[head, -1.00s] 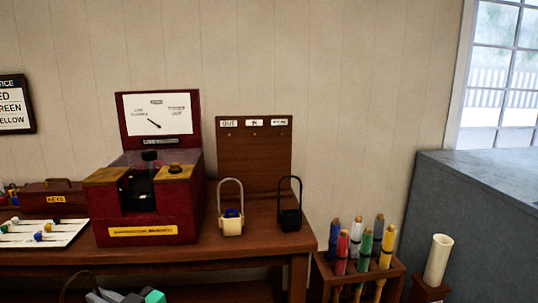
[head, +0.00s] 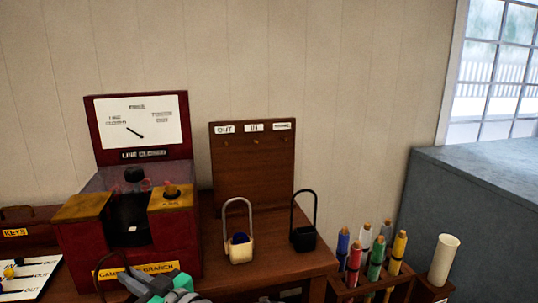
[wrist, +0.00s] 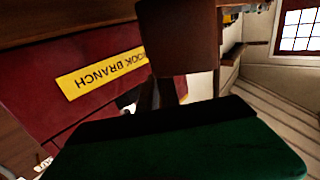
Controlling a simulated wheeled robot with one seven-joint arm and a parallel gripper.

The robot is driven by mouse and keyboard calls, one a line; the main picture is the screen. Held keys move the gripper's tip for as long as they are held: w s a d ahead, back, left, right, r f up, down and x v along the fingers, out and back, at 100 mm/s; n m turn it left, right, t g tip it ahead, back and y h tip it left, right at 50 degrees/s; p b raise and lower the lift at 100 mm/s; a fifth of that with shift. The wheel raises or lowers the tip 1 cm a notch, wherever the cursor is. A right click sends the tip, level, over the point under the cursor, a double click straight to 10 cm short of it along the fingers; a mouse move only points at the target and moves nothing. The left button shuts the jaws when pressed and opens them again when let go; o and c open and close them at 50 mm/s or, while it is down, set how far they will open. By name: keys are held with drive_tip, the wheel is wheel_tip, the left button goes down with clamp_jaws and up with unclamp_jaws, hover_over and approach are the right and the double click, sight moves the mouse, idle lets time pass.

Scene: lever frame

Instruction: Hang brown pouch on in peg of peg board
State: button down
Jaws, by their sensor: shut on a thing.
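The peg board (head: 252,180) stands upright at the back of the bench, with labels OUT, IN and a third that I cannot read. The small IN peg (head: 255,142) sits under the middle label and is bare. My gripper (head: 160,287) is low in the head view, in front of the red box and left of the board. It is shut on the strap of the brown pouch (wrist: 182,38). In the head view only the strap loop (head: 108,264) shows; the pouch body is out of that view. The wrist view is upside down, with the dark green finger across its bottom.
A cream pouch (head: 240,250) and a black pouch (head: 303,238) stand on the bench before the board, loops upright. The red box (head: 75,240) with a dial is left. A rack of coloured sticks (head: 375,250) and a cream tube (head: 443,260) are right.

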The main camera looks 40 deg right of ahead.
wheel_tip(320, 180, up, 14)
drive_tip(key=p, duration=1.1)
drive_tip(key=s+d+r+m+g+h, duration=0.1)
drive_tip(key=s+d+h, duration=0.4)
drive_tip(key=d, duration=1)
drive_tip(key=s+d+r+m+g+h, duration=0.1)
drive_tip(key=s+d+r+m+h, duration=0.2)
drive_tip(key=d, duration=1.2)
drive_tip(key=s+d+r+m+g+h, duration=0.1)
drive_tip(key=s+d+m+h, duration=0.4)
drive_tip(key=d, duration=1)
drive_tip(key=s+r+h, duration=0.1)
drive_tip(key=s+h, duration=0.1)
drive_tip(key=h, duration=0.2)
drive_tip(key=shift+s+d+r, duration=0.3)
drive_tip(key=shift+s, duration=0.1)
